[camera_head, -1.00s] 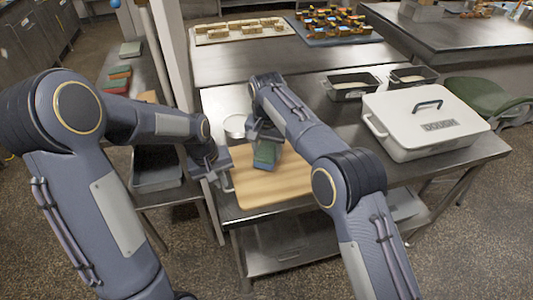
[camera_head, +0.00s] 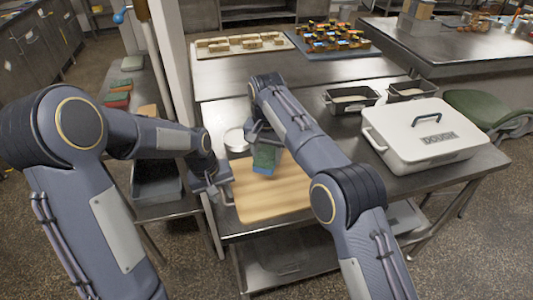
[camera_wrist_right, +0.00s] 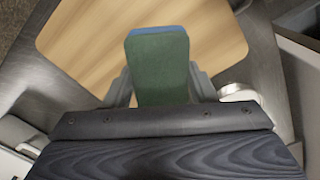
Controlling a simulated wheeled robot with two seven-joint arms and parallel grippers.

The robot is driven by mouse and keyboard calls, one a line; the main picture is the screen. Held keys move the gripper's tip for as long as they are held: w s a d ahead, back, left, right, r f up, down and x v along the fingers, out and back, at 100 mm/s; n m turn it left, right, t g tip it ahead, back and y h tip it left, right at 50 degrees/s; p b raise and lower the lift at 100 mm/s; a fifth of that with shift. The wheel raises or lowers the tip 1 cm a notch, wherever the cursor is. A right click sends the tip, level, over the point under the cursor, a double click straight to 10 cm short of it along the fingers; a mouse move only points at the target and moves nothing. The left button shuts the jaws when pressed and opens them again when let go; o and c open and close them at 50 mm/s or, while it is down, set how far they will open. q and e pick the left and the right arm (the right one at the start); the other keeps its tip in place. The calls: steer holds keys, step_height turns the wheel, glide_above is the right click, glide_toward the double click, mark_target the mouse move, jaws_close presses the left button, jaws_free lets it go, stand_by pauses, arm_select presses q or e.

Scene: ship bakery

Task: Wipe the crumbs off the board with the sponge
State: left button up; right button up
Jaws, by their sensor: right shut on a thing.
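The wooden board (camera_head: 270,198) lies on the steel table in front of me; its pale surface also fills the top of the right wrist view (camera_wrist_right: 90,45). The sponge (camera_head: 266,158), green with a blue layer, is over the board's far part. In the right wrist view the sponge (camera_wrist_right: 158,70) sits between both fingers of my right gripper (camera_wrist_right: 160,88), which is shut on it. I cannot tell whether it touches the board. My left gripper (camera_head: 218,186) is at the board's left edge; its jaw state is unclear. No crumbs can be made out at this size.
A white lidded dough box (camera_head: 420,138) stands to the right on the table, with two dark tins (camera_head: 350,100) behind it. A round white dish (camera_head: 236,140) is behind the board. Trays of baked goods (camera_head: 243,46) lie at the back.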

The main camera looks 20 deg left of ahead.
arm_select(q)
step_height(320, 180, up, 12)
steer(key=s+a, duration=0.1)
steer(key=a, duration=0.1)
steer(key=shift+s, duration=0.15)
arm_select(e)
steer(key=shift+f, duration=0.15)
arm_select(q)
steer(key=shift+f, duration=0.1)
